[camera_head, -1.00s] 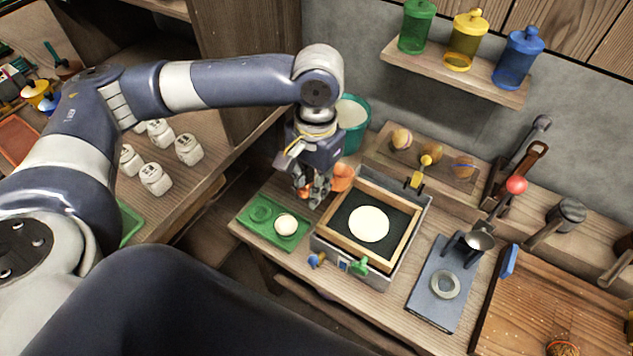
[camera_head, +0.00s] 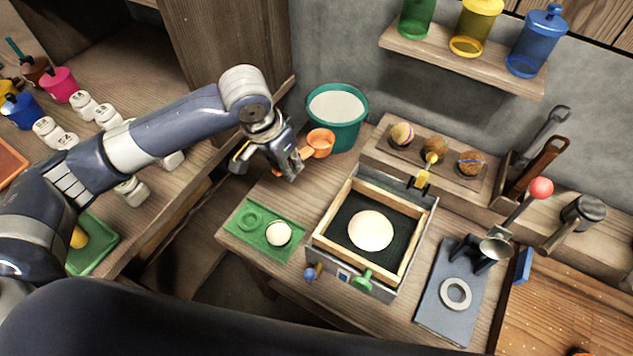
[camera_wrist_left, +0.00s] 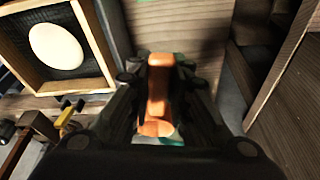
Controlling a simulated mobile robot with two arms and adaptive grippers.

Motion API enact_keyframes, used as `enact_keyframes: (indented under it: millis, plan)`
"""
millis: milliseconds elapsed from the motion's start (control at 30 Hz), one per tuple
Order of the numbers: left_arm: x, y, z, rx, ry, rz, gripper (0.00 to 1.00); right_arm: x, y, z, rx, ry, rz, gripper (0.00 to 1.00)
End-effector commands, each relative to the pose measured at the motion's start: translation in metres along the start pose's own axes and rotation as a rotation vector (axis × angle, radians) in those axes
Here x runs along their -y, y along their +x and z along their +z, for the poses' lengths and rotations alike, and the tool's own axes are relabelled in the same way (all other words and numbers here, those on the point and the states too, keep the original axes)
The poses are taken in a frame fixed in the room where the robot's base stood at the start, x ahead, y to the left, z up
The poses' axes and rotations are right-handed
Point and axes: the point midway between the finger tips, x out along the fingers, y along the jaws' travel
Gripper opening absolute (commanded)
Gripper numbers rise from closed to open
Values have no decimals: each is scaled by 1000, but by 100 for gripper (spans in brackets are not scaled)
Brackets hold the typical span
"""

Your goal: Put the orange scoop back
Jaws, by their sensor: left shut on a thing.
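The orange scoop (camera_head: 320,142) is in my left gripper (camera_head: 296,168). In the head view its cup is to the right of the fingers, in front of the teal bucket (camera_head: 343,133) of white material. In the left wrist view the fingers are shut on the scoop's handle (camera_wrist_left: 158,85), and the cup lies beyond it, partly hidden. The scoop appears held above the wooden bench, close to the bucket's near left side; whether it touches the bucket I cannot tell. My right gripper is not in view.
A framed black mould bed (camera_head: 372,228) with a pale disc stands to the right of the gripper. A green tray (camera_head: 252,222) with a pale ball lies in front. Several balls sit on a wooden rack (camera_head: 445,160) behind. A shelf (camera_head: 455,66) with jars hangs above.

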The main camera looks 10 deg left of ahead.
Motion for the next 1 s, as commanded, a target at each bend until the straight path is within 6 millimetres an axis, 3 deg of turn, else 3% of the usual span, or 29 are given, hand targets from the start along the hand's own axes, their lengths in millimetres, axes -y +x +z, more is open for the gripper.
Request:
enact_keyframes:
  millis: [33, 100, 300, 533, 800, 1000]
  plan:
    - [4, 25, -1, -14, 29, 15, 0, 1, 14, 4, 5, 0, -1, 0]
    - [13, 49, -3, -39, 76, 29, 0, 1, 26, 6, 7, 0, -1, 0]
    - [34, 99, -4, -102, 165, 57, 0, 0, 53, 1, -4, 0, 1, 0]
    - [43, 122, -1, -127, 197, 69, 0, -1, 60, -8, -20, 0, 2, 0]
    - [43, 166, 11, -128, 198, 70, 0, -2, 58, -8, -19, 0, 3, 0]
    - [43, 181, 15, -129, 200, 68, 0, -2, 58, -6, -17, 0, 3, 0]
